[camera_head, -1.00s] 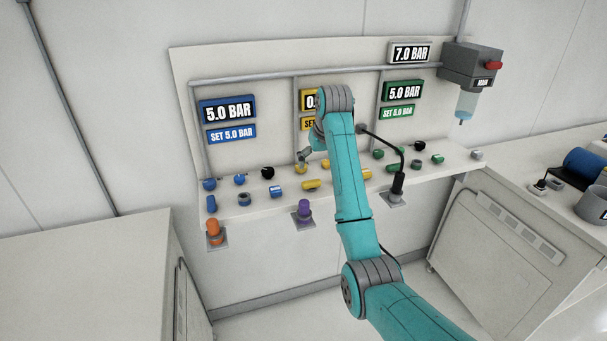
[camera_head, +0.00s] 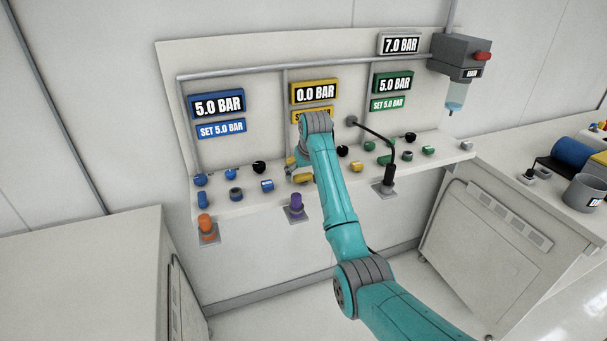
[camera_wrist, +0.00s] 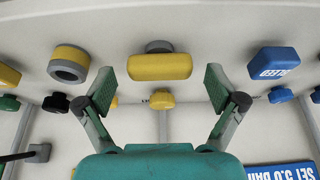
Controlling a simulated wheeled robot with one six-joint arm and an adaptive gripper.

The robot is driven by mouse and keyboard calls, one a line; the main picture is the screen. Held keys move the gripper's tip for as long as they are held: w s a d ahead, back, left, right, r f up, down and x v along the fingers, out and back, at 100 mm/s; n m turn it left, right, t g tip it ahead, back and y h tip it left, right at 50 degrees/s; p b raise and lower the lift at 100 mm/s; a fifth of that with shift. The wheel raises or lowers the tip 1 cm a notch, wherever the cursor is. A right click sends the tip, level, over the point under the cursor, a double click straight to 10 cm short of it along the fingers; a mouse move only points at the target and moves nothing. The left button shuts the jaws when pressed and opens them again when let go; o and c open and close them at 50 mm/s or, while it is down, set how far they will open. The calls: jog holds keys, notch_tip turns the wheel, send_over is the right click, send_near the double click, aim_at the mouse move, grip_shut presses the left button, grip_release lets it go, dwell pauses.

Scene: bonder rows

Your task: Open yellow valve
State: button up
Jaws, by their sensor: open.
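The yellow bar handle (camera_wrist: 160,66), on a grey stem, is in the wrist view, between and beyond my gripper's (camera_wrist: 160,87) two spread fingers, which appear not to touch it. I take it to be the yellow valve. In the head view, the yellow handle (camera_head: 303,179) is partly hidden by my gripper (camera_head: 296,166), at the middle of the panel shelf. The yellow display (camera_head: 314,91) above reads 0.0 BAR. The yellow set display (camera_head: 300,116) is partly covered by my arm.
A yellow round knob (camera_wrist: 162,99) and a yellow-grey ring (camera_wrist: 69,64) are nearby. A blue block (camera_wrist: 274,62) is to the right in the wrist view. Blue and green displays read 5.0 BAR.

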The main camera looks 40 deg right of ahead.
jog(key=c, duration=1.1)
jog(key=shift+c, duration=0.2)
jog(key=shift+n, duration=0.3)
jog(key=n+y, duration=0.1)
jog(key=n, duration=0.2)
jog(key=shift+d+n+y, duration=0.15)
jog(key=shift+n+y, duration=0.15)
jog(key=n, duration=0.2)
jog(key=n+y, duration=0.1)
jog(key=n, duration=0.1)
jog(key=shift+d+y, duration=0.1)
jog(key=shift+y, duration=0.2)
jog(key=n, duration=0.2)
jog(key=n+g+y, duration=0.1)
jog(key=n, duration=0.2)
jog(key=shift+y, duration=0.3)
jog(key=n+g, duration=0.1)
jog(key=n, duration=0.1)
jog(key=n+g, duration=0.1)
jog(key=n, duration=0.1)
jog(key=shift+w+n+y, duration=0.1)
jog(key=shift+n+y, duration=0.2)
